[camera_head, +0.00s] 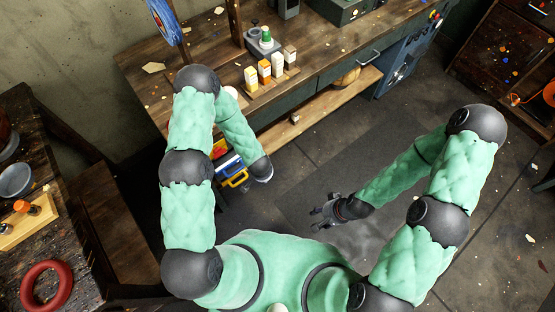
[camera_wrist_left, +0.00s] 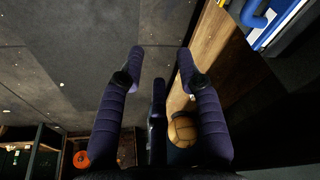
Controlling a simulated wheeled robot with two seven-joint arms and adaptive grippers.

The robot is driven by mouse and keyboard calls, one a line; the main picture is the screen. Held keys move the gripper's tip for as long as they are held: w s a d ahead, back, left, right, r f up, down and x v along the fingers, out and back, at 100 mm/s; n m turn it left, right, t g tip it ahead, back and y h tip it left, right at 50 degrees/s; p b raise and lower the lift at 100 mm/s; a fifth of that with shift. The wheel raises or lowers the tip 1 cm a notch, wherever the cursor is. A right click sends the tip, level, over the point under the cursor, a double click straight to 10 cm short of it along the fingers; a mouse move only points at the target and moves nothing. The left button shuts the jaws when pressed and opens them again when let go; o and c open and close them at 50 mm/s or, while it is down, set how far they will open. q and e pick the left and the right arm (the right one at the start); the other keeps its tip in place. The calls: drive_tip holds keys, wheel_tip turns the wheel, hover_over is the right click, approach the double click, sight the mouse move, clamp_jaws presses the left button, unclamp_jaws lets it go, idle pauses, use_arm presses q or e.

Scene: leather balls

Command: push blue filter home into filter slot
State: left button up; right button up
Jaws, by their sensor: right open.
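A blue handle-shaped part, likely the blue filter (camera_head: 230,164), shows beside my left forearm, next to a yellow handle-shaped part (camera_head: 237,181). A blue handle also shows in the left wrist view (camera_wrist_left: 262,14), at the top right corner, on a white and blue body. The filter slot is not clearly visible, so I cannot tell how far in the filter sits. My left gripper (camera_wrist_left: 160,60) has its fingers spread with nothing between them, to the left of the blue handle and apart from it. My right gripper (camera_head: 325,213) is open and empty above the floor.
The workbench (camera_head: 205,105) carries several bottles (camera_head: 264,72) on a block. A leather ball (camera_head: 347,76) lies on its low shelf, also in the left wrist view (camera_wrist_left: 182,130). A side table (camera_head: 62,245) with a red ring (camera_head: 47,286) stands left. Floor around my right gripper is clear.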

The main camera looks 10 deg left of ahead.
use_arm(q)
drive_tip(key=w+a+f+m+y+p, duration=0.1)
drive_tip(key=w+a+m+y+p, duration=0.15)
drive_tip(key=w, duration=0.35)
drive_tip(key=m+g+y, duration=0.3)
drive_tip(key=m+g, duration=0.1)
drive_tip(key=g, duration=0.1)
hover_over(236, 172)
drive_tip(key=d, duration=0.3)
drive_tip(key=shift+h, duration=0.25)
drive_tip(key=f, duration=0.1)
drive_tip(key=a+f+b, duration=0.1)
drive_tip(key=f, duration=0.2)
drive_tip(key=shift+w+a+b, duration=0.15)
drive_tip(key=shift+a+b, duration=0.2)
drive_tip(key=shift+b, duration=0.05)
drive_tip(key=shift+a+f, duration=0.35)
drive_tip(key=shift+f, duration=0.3)
clamp_jaws()
